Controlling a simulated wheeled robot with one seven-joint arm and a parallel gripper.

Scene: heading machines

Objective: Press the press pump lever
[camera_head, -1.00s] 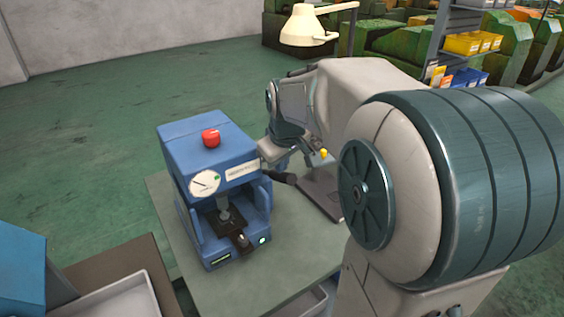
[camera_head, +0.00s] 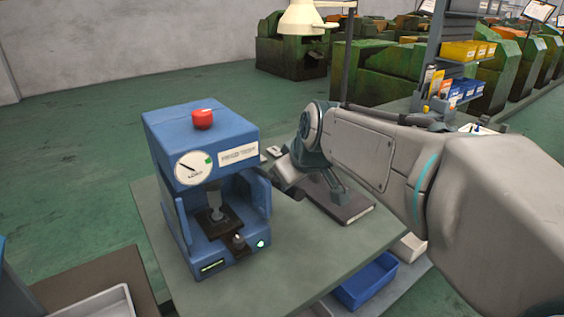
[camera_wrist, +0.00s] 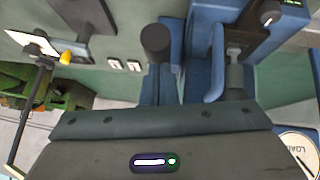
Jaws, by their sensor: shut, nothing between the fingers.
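The blue press (camera_head: 205,185) stands on the bench with a red button on top and a dial on its front. In the wrist view its blue body (camera_wrist: 213,60) is at the right. A black cylindrical grip (camera_wrist: 155,42), which looks like the end of the pump lever, projects beside the blue body there. My gripper is shut and empty. I cannot tell whether it touches the lever.
A lamp (camera_head: 303,17) hangs behind. A blue bin (camera_head: 365,284) sits below the bench's right edge. The bench front is clear.

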